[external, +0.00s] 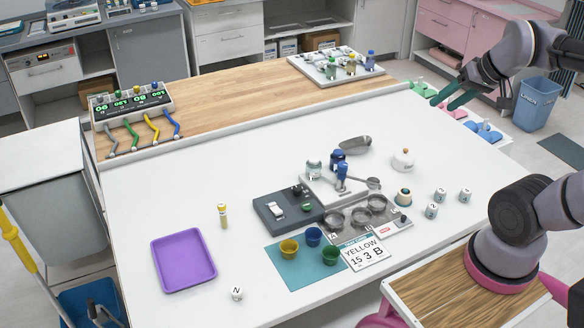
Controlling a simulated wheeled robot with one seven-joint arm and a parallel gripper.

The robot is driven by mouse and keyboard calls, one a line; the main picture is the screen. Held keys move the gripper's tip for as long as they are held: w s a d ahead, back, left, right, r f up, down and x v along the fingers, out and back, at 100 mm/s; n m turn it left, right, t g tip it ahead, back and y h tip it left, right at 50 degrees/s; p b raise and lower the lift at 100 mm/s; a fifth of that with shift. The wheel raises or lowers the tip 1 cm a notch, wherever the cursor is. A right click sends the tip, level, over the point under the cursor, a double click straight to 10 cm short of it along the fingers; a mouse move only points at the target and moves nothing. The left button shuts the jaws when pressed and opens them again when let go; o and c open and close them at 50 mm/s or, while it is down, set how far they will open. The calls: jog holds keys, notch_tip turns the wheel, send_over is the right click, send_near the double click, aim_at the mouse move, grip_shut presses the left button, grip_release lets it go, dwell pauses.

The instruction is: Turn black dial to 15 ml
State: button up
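A small black dial (404,217) appears to sit at the right end of a grey tray-like device (350,234) with several round metal cups, near the middle of the white table. Its setting is too small to read. A dark grey box (268,217) left of this device also carries small black knobs, a white switch and a green button. A card (364,254) in front reads "YELLOW 15 3 B". My gripper (453,98), with teal fingers, is at the upper right, far from the dial, beyond the table's right edge. Its fingers look apart, with nothing between them.
A purple tray (183,261) lies at left, with a yellow-capped vial (222,215) nearby. Coloured cups stand on a teal mat (291,275). The table's back left is clear.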

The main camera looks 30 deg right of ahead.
jog(key=shift+o, duration=0.3)
jog(key=w+a+n+g, duration=0.2)
jog(key=w+n, duration=0.2)
jog(key=w, duration=0.6)
jog(key=shift+w+a+f+n+h, duration=0.3)
jog(key=shift+w+f+n+h, duration=0.05)
jog(key=shift+f+n+h, duration=0.05)
jog(key=n+g+h, duration=0.1)
jog(key=n+g, duration=0.4)
jog(key=n, duration=1)
send_over(297, 188)
notch_tip(297, 188, down, 32)
notch_tip(297, 188, down, 11)
jog(key=shift+r, duration=0.15)
grip_shut()
